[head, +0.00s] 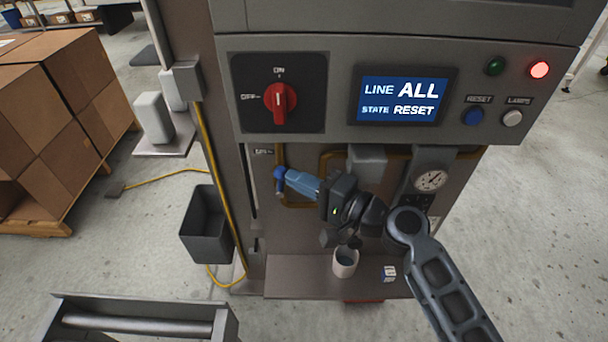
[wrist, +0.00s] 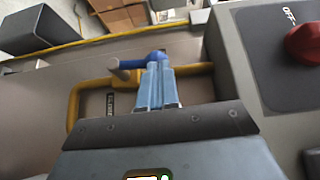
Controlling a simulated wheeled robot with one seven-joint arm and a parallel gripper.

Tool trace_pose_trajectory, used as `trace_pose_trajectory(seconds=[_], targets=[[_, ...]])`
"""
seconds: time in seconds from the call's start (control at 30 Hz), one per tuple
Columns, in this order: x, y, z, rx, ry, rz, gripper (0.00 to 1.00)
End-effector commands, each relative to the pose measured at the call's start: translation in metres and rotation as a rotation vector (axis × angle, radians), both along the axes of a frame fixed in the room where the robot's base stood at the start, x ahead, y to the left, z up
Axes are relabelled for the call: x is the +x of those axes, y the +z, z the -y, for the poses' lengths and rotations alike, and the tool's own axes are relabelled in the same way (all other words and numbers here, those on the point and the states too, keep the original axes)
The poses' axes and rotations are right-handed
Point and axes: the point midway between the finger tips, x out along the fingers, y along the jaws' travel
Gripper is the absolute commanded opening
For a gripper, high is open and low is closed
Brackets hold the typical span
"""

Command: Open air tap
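The air tap's dark blue handle (head: 280,178) sits on a yellow pipe at the left of the recess under the control panel. In the wrist view the blue handle (wrist: 140,62) lies across the far end of my fingers, with a grey stub at its left. My gripper (head: 291,180) reaches left to the tap, and its light blue fingertips are at the handle. In the wrist view the fingers of my gripper (wrist: 158,72) lie close side by side. I see no handle clearly between them; whether the tips touch it is hard to tell.
Above is the panel with a red rotary switch (head: 280,102) and a screen (head: 400,95) reading LINE ALL, STATE RESET. A red lamp (head: 540,69) is lit. A cup (head: 345,262) stands on the shelf below; a gauge (head: 431,180) is right. A grey bin (head: 207,225) hangs left.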

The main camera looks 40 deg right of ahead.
Motion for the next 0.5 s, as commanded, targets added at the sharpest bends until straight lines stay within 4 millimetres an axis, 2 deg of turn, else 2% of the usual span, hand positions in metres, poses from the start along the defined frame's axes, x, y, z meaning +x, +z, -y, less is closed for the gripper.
trace_pose_trajectory(seconds=[0.03, 0.5], targets=[[0.0015, 0.005, -0.0014, -0.008, 0.001, -0.006, 0.0], [0.0042, 0.0042, -0.0043, -0.011, -0.001, -0.009, 0.0]])
